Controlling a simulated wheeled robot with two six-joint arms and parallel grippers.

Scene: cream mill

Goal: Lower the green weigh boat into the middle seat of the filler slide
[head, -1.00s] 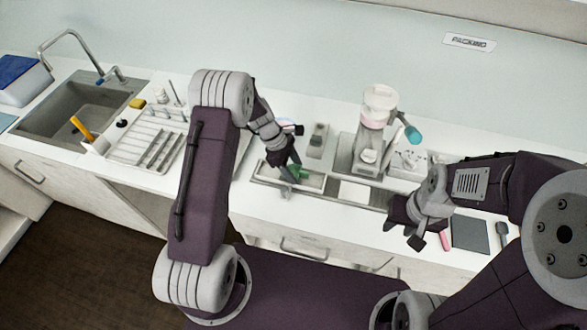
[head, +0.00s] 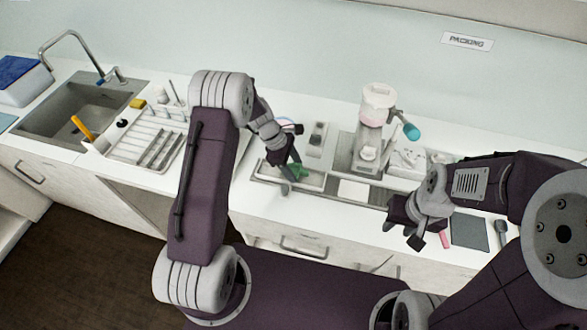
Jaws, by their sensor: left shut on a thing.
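The green weigh boat (head: 300,171) shows beside the fingers of my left gripper (head: 289,177), which is shut on it. It is over the left part of the long grey filler slide (head: 262,179); whether it touches the slide cannot be told. A pale square (head: 354,190) lies at the middle of the slide. My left fingers hide part of the boat and the slide. My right gripper (head: 404,239) hangs over the counter's front edge, right of the slide, with its fingers apart and nothing between them.
A filler machine (head: 372,135) with a teal knob (head: 411,131) stands behind the slide. A small grey device (head: 317,138) stands to its left. A drying rack (head: 148,140) and sink (head: 80,110) are at left. A dark pad (head: 469,235) lies at right.

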